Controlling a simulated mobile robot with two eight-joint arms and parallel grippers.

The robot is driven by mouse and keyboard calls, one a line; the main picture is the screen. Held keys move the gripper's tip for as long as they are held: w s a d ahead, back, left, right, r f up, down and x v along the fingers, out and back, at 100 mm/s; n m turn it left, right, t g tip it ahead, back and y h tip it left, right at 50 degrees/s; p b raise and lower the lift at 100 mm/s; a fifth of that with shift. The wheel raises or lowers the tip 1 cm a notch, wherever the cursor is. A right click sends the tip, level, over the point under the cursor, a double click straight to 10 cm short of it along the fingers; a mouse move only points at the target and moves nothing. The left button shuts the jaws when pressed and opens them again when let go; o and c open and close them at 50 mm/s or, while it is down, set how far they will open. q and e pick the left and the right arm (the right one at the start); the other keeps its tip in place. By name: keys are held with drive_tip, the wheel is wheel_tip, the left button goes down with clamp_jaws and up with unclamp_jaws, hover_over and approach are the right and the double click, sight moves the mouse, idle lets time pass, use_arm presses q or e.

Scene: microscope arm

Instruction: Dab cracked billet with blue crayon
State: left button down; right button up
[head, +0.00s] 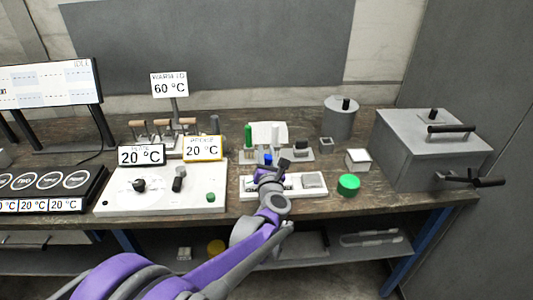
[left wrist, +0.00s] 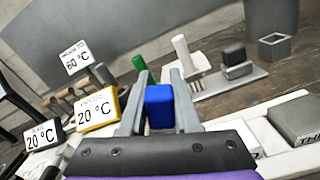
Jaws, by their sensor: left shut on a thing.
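My left gripper (head: 272,170) is over the white tray (head: 290,194) in the middle of the bench. It is shut on the blue crayon (head: 267,159), which also shows between the two fingers in the left wrist view (left wrist: 159,105). The crayon's lower end is hidden by the gripper. A grey block (head: 312,180) sits at the tray's right end, to the right of the gripper; it also shows at the right in the left wrist view (left wrist: 298,118). I cannot see a crack on it. Another part of the tray lies behind my arm. My right gripper is not in view.
A green crayon (head: 248,136) and a white one (head: 275,135) stand in a rack behind the tray. A green round thing (head: 348,184) lies right of it. A grey furnace-like box (head: 430,150) stands far right. A white plate unit (head: 160,195) is left.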

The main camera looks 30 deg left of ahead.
use_arm(q)
wheel_tip(320, 180, up, 7)
drive_tip(key=p, duration=0.4)
idle(0.8)
